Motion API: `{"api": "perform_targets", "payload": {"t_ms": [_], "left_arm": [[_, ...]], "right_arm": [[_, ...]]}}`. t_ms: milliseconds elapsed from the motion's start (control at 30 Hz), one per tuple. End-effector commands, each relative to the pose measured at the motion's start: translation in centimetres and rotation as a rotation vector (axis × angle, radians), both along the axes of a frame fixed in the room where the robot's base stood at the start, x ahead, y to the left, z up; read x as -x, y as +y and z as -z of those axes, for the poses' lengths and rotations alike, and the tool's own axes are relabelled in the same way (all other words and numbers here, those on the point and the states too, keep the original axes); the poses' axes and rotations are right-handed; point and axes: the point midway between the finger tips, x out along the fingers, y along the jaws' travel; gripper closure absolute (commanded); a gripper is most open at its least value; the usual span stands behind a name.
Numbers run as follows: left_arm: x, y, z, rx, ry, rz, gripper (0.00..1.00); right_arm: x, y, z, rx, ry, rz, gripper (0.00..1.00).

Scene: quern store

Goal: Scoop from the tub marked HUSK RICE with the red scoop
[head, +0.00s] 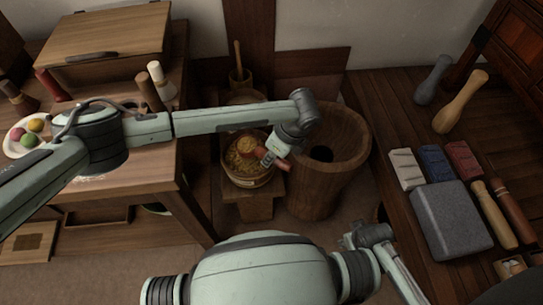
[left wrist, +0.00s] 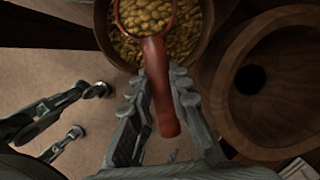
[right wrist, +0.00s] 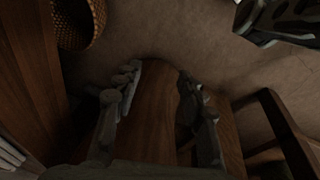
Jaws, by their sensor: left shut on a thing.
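The red scoop (head: 281,164) is in my left gripper (head: 271,155). In the left wrist view my left gripper (left wrist: 158,90) has one finger on each side of the red handle (left wrist: 158,75). The scoop's bowl, at the picture's top, has yellow-brown grain inside its rim and lies over the grain. The round tub (head: 250,182) holds this grain; its wall carries a pale label too small to read. The tub stands on a low wooden stand. My right gripper (right wrist: 160,90) is open, with a brown wooden surface behind the gap between its fingers.
A tall wooden vessel (head: 325,178) with a dark hole stands close right of the tub. A wooden mortar with a pestle (head: 238,62) is behind. The left table (head: 125,160) bears a plate of coloured balls (head: 29,136). The right table holds a grey block (head: 451,222) and several tools.

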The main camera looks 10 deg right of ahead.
Motion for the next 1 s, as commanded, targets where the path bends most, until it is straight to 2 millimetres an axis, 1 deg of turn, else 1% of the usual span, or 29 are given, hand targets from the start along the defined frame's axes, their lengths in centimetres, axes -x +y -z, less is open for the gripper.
{"api": "perform_targets", "payload": {"t_ms": [100,267,367,533,667,1000], "left_arm": [[-0.1,-0.1,-0.9,-0.008,-0.011,0.002,1.00],[-0.1,-0.1,-1.9,-0.021,-0.025,0.003,1.00],[-0.1,-0.1,-2.6,-0.031,-0.033,0.001,1.00],[-0.1,-0.1,-3.5,-0.043,-0.043,0.001,1.00],[-0.1,-0.1,-3.9,-0.048,-0.048,0.001,1.00],[-0.1,-0.1,-4.0,-0.051,-0.050,0.001,1.00]], "right_arm": [[0.9,0.1,0.9,0.003,0.015,-0.011,0.60],[1.6,0.1,2.1,0.006,0.027,-0.020,0.60],[1.6,-0.1,2.0,0.008,0.028,-0.020,0.60],[0.5,-0.3,1.4,0.011,0.008,-0.019,0.60],[0.0,-0.4,1.1,0.012,0.001,-0.019,0.60],[0.6,-0.5,1.2,0.012,0.010,-0.017,0.60]]}}
